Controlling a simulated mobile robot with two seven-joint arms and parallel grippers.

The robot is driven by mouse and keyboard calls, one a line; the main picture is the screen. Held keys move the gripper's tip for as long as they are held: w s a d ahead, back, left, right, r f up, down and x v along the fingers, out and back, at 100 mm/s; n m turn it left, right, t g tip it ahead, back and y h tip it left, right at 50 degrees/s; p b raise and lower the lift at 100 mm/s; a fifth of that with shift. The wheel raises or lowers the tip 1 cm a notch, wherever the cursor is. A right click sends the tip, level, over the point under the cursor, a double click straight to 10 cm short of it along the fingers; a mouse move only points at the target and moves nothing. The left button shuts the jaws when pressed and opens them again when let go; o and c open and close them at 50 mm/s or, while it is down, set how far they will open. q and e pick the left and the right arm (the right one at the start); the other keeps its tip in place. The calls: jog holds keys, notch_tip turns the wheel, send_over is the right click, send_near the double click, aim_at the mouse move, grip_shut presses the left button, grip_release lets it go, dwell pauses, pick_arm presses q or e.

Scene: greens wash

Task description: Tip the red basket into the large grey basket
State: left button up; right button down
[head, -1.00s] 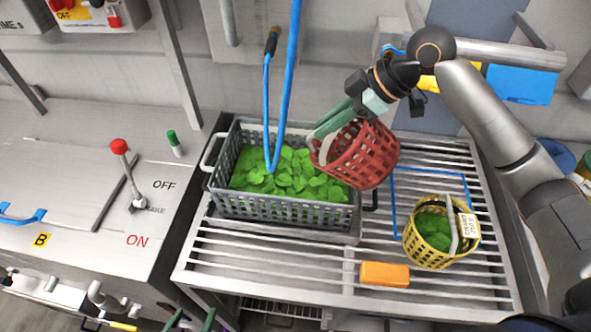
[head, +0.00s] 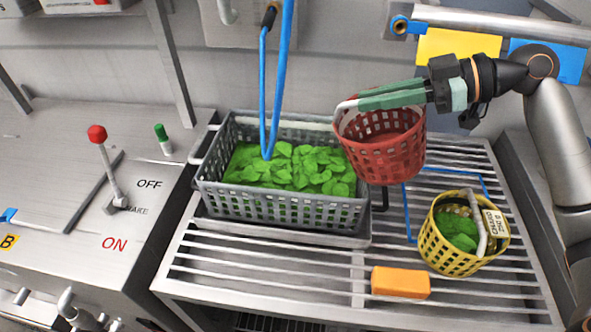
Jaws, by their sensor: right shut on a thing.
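The red basket (head: 385,158) hangs nearly upright from my right gripper (head: 365,101), which is shut on its white handle or rim; the green fingers hide the exact grip. Its visible inside looks empty of leaves. It is held above the slatted rack, just right of the large grey basket. The large grey basket (head: 290,212) stands on a tray on the rack and holds many green leaves (head: 295,168). My left gripper is not in view.
A yellow basket (head: 452,252) with some greens stands at the right on the slatted rack (head: 270,262). An orange block (head: 401,282) lies in front. A blue hose (head: 279,80) hangs into the grey basket. A control panel with a red-knobbed lever (head: 97,134) is at left.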

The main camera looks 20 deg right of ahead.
aim_at(423, 105)
jog(key=b, duration=0.1)
jog(key=d+y+b, duration=0.1)
jog(key=b, duration=0.1)
jog(key=shift+s+d+f, duration=0.25)
jog(key=shift+s+f, duration=0.05)
jog(key=shift+f, duration=0.05)
jog(key=shift+s+d+t+b, duration=0.1)
jog(key=shift+d+t+b, duration=0.15)
jog(key=shift+b, duration=0.2)
jog(key=shift+s+d+r+t+y+b, duration=0.1)
jog(key=shift+s+d+t+y+b, duration=0.15)
jog(key=shift+d+y+b, duration=0.55)
jog(key=b, duration=0.2)
jog(key=shift+s+d+r+t+y+b, duration=0.15)
jog(key=shift+s+d+t+y+b, duration=0.15)
jog(key=shift+y+b, duration=0.1)
jog(key=shift+s+d+r+b, duration=0.1)
jog(key=shift+d+b, duration=0.1)
jog(key=shift+b, duration=0.2)
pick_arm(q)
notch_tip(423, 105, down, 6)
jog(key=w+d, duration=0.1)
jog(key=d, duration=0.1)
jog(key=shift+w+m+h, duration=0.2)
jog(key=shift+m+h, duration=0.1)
pick_arm(e)
jog(key=shift+d+r+y, duration=0.1)
jog(key=shift+y, duration=0.2)
